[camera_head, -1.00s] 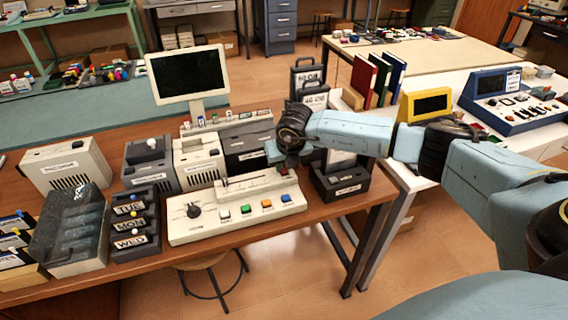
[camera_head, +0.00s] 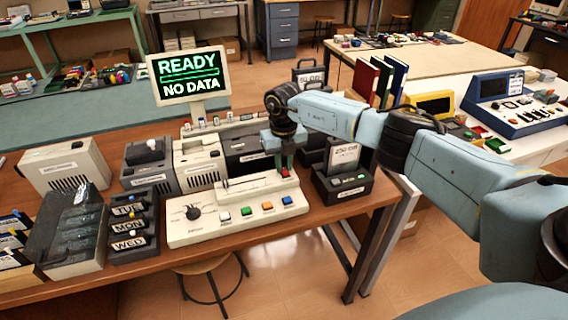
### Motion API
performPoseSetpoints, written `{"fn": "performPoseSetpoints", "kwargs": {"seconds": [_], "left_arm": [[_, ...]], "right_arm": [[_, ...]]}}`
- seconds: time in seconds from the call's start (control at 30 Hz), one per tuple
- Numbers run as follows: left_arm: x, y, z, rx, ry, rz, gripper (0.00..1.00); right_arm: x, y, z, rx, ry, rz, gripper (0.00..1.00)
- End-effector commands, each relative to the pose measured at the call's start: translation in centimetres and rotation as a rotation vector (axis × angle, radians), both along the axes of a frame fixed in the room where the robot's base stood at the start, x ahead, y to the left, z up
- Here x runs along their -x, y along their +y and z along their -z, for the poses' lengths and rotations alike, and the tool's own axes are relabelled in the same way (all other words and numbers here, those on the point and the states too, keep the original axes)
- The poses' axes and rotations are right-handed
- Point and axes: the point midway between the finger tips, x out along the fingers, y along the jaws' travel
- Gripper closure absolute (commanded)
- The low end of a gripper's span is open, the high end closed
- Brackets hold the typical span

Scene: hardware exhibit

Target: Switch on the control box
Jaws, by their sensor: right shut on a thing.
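The control box (camera_head: 240,212) is a cream console on the brown table. It has a dark knob and several coloured buttons, and a red switch (camera_head: 285,173) at its back right corner. My right gripper (camera_head: 285,162) points down over that corner, its fingers closed at the red switch. The monitor (camera_head: 188,78) behind the box is lit and reads "READY" and "NO DATA" in green. My left gripper is out of view.
A dark dock (camera_head: 343,190) with a cartridge and a green light stands just right of the box. Labelled modules (camera_head: 133,231) stand to its left, and grey units (camera_head: 199,160) behind it. A blue console (camera_head: 512,103) sits on the white table at right.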

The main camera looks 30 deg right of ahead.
Motion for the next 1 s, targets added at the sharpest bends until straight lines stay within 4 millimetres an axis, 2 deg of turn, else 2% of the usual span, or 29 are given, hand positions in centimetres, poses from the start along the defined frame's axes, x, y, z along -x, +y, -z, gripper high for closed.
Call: {"fn": "performPoseSetpoints", "kwargs": {"seconds": [0.07, 0.1, 0.23, 0.5, 0.63, 0.77, 1.0], "left_arm": [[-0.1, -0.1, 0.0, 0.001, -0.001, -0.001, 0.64], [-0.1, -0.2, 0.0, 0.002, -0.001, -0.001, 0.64], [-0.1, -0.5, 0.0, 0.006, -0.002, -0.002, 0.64], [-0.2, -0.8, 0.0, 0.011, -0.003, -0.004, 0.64], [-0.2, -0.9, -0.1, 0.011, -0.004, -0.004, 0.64], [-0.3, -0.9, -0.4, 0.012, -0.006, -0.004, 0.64], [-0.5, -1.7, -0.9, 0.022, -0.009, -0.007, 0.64]], "right_arm": [[0.0, -0.1, -0.1, 0.001, -0.002, 0.001, 1.0], [0.0, -0.1, -0.1, 0.001, -0.002, 0.001, 0.79], [0.0, -0.1, -0.1, 0.0, -0.002, 0.001, 0.62], [0.0, 0.0, -0.1, 0.0, -0.002, 0.0, 0.62], [-0.1, 0.0, -1.0, 0.0, -0.005, 0.0, 0.62], [-0.1, 0.0, -3.3, 0.001, -0.007, -0.001, 0.62], [-0.2, -0.1, -8.8, 0.001, -0.007, -0.001, 0.62]]}}
